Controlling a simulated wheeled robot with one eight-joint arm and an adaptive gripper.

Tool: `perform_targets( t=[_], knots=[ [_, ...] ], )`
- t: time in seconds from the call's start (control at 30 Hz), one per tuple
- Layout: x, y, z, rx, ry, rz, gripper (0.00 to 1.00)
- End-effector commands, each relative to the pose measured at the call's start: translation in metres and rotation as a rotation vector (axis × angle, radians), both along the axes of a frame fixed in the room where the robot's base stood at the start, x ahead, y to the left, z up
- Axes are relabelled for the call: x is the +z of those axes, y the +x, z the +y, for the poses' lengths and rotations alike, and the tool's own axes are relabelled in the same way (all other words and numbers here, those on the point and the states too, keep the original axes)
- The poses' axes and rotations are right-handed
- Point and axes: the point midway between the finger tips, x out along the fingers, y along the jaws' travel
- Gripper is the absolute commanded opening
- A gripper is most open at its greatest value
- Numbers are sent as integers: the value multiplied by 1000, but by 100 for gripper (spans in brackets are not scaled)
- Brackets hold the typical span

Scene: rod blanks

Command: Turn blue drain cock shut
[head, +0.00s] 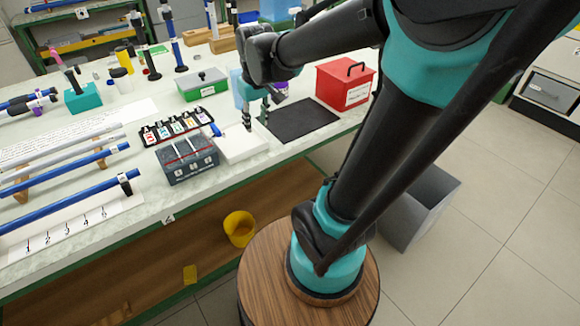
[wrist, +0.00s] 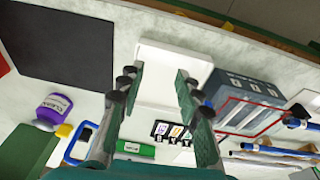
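My gripper (head: 256,119) is open, pointing down above the bench near a white tray-like block (head: 242,147). In the wrist view its two fingers (wrist: 160,75) are spread apart with nothing between them, and the white block (wrist: 175,75) lies beyond them. A small blue piece (head: 215,130) sits beside the white block, by the label rack. It is small and partly hidden by a finger in the wrist view (wrist: 207,103). I cannot tell for sure that it is the drain cock, nor how its handle is turned.
A grey box (head: 188,160) and a label rack (head: 177,126) stand left of the white block. A black mat (head: 302,120) and a red box (head: 345,84) are to the right. A purple-capped bottle (wrist: 54,108) stands near the mat. Blue rods (head: 70,203) lie at left.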

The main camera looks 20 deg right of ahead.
Motion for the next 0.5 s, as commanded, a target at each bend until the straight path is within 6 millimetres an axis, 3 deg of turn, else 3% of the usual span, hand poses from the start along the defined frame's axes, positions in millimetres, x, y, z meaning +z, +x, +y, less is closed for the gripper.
perform_targets(
  t=[0.5],
  knots=[
    [-65,-53,-44,-183,33,-88,34]
  ],
)
